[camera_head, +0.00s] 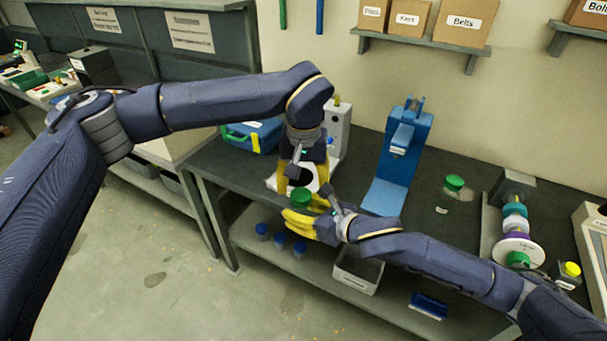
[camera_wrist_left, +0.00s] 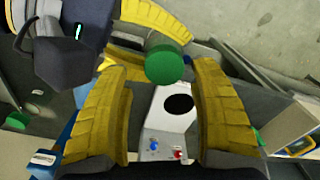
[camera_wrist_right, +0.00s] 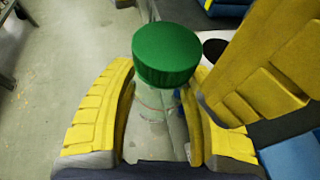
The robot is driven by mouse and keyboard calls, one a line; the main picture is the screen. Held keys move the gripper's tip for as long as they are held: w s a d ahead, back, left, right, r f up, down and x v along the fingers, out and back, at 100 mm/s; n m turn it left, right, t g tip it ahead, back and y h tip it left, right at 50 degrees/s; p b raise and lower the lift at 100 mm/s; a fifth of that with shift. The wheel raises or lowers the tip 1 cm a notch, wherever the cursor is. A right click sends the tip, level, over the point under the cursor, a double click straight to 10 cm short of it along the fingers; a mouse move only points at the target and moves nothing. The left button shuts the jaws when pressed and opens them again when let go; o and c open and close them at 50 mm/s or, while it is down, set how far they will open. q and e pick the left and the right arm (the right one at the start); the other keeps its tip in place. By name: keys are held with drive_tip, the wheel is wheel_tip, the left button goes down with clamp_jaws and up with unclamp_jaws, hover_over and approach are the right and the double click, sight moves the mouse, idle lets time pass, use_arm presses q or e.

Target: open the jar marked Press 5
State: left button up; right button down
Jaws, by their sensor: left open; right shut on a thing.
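A clear jar with a green lid (camera_head: 300,197) is held over the front edge of the bench, and its lid is on. My right gripper (camera_head: 292,218) is shut on the jar's body; the right wrist view shows the clear body (camera_wrist_right: 155,110) between its yellow fingers and the green lid (camera_wrist_right: 166,55) above them. My left gripper (camera_head: 297,183) is open and points down just above the lid. In the left wrist view the green lid (camera_wrist_left: 168,64) lies ahead of its spread fingers (camera_wrist_left: 165,75). No marking on the jar is readable.
A white machine with a dark round opening (camera_head: 300,178) stands behind the grippers. A blue press (camera_head: 395,165) and another green-lidded jar (camera_head: 452,188) stand to the right. Blue-capped containers (camera_head: 280,240) and a grey bin (camera_head: 358,270) sit on the lower shelf.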

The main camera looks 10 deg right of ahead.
sight(301, 212)
use_arm(q)
drive_tip(key=shift+f, duration=1.25)
